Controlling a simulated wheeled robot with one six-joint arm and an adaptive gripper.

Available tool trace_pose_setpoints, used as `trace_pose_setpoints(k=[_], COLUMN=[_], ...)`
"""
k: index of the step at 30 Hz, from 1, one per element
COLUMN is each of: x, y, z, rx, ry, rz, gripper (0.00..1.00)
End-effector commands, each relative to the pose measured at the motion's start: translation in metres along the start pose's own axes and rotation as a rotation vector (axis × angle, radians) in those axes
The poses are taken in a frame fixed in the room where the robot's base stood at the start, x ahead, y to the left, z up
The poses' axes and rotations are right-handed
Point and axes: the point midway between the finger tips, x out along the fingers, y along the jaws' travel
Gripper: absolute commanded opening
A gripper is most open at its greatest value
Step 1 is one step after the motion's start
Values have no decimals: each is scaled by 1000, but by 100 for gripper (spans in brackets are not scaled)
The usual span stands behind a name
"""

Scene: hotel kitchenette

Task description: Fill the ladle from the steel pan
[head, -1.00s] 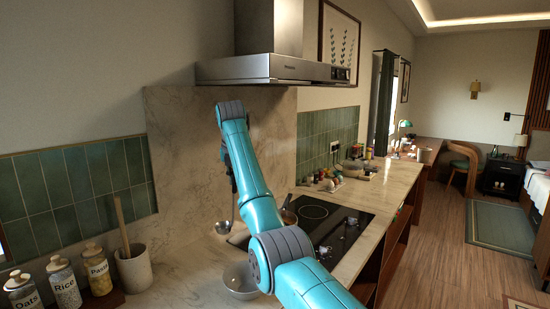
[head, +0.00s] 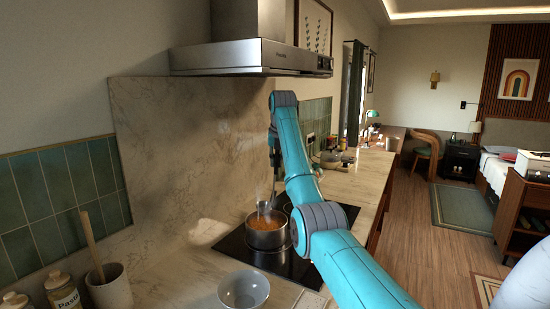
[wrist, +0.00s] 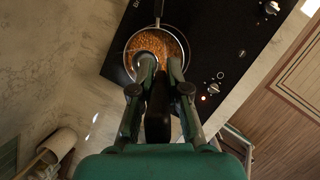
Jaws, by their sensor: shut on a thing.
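The steel pan (head: 283,240) stands on the black hob in the head view, with an orange-brown, lumpy food in it. The wrist view also shows the pan (wrist: 186,45) from above, its handle pointing to the top. My gripper (wrist: 161,70) is shut on the ladle's dark handle (wrist: 158,115). The ladle's steel bowl (head: 265,207) hangs low at the pan's opening in the head view. Whether it touches the food, and what it holds, I cannot tell. In the head view my gripper (head: 274,150) is partly hidden by my arm.
A grey bowl (head: 244,290) stands on the counter in front of the hob. A utensil crock (head: 110,288) and jars stand at the left. The range hood (head: 250,57) hangs above. Hob knobs (wrist: 220,76) line the hob's edge.

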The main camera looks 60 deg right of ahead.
Motion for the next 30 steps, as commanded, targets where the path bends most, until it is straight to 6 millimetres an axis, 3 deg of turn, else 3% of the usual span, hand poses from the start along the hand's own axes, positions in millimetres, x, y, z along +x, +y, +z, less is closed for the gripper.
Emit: trace_pose_setpoints(k=[30], x=[64], y=[-4], z=[-27], rx=[0], ry=[-1], rz=[0], gripper=[0])
